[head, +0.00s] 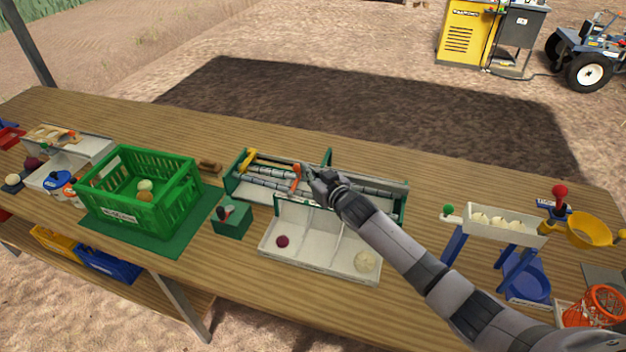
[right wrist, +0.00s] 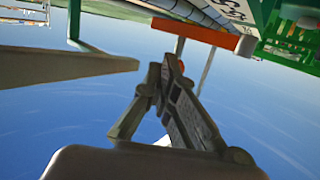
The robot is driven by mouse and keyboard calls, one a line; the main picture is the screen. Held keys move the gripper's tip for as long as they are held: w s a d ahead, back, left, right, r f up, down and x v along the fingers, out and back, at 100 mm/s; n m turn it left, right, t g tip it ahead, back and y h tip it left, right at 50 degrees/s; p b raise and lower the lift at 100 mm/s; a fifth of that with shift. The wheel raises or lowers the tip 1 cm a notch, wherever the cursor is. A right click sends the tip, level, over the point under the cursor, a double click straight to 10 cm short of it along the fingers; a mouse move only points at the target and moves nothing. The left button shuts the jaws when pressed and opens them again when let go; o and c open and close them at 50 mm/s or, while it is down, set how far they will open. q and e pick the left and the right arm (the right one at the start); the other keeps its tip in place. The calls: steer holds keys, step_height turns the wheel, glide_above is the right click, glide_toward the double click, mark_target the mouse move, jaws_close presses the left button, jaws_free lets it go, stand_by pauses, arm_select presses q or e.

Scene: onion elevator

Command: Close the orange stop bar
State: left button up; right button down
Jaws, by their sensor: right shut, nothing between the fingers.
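The orange stop bar (head: 296,174) stands over the grey rollers of the green-framed conveyor (head: 232,184) at the middle of the table. In the right wrist view the bar (right wrist: 195,33) runs across the top, with a light rounded end at its right. My right gripper (head: 309,178) is shut and empty, just right of the bar in the head view. Its closed fingers (right wrist: 162,80) show below the bar in the wrist view, with a gap in the picture; whether they touch it I cannot tell. My left gripper is not in view.
A white divided tray (head: 320,262) with a red onion and a pale one sits in front of the conveyor. A small green box with a red-topped lever (head: 232,222) and a green crate (head: 120,222) stand left. A white tray on blue legs (head: 500,238) stands right.

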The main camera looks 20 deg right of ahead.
steer(key=shift+s+d, duration=0.1)
steer(key=shift+s, duration=0.45)
steer(key=v, duration=1.1)
